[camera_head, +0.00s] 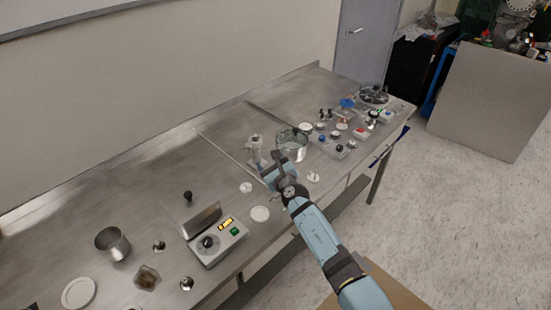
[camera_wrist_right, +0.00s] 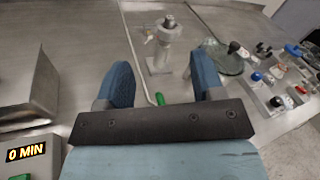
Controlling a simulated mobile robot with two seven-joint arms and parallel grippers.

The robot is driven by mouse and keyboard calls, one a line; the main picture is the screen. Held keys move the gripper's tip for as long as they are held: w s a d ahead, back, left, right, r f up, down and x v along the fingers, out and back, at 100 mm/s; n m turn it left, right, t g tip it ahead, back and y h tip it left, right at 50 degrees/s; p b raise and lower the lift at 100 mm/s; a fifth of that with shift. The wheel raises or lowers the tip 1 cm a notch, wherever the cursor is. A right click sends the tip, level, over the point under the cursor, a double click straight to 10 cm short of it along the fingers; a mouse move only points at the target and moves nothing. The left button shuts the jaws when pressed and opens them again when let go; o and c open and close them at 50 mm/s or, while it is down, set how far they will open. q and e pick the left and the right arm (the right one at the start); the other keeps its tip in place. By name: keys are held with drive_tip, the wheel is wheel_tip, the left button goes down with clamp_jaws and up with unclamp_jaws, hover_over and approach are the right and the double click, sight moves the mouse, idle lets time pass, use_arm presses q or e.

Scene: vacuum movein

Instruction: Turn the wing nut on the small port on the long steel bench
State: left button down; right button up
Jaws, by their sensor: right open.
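The small port (camera_head: 254,148) is a pale metal post with a foot, standing on the long steel bench (camera_head: 225,160). In the right wrist view the port (camera_wrist_right: 157,52) stands upright beyond my fingertips, with a small light piece at its upper left that may be the wing nut (camera_wrist_right: 149,38). My right gripper (camera_head: 272,170) is just in front of the port, near the bench top. In the wrist view its two blue fingers (camera_wrist_right: 160,66) are spread apart with the port roughly in line with the gap, not gripped. My left gripper is not in view.
A hotplate-like device (camera_head: 216,240) with a display sits at left front. Small knobs and fittings (camera_head: 345,130) crowd the right end. A green-tipped piece (camera_wrist_right: 160,98) shows between my fingers.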

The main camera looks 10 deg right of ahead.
drive_tip(key=m+b, duration=0.1)
drive_tip(key=m, duration=0.3)
drive_tip(key=d+r+m+t+h, duration=0.1)
drive_tip(key=m, duration=0.3)
drive_tip(key=m+b, duration=0.1)
drive_tip(key=m, duration=0.3)
drive_tip(key=shift+w+d+r+b, duration=0.3)
drive_tip(key=shift+d+r, duration=0.05)
drive_tip(key=shift+d, duration=0.05)
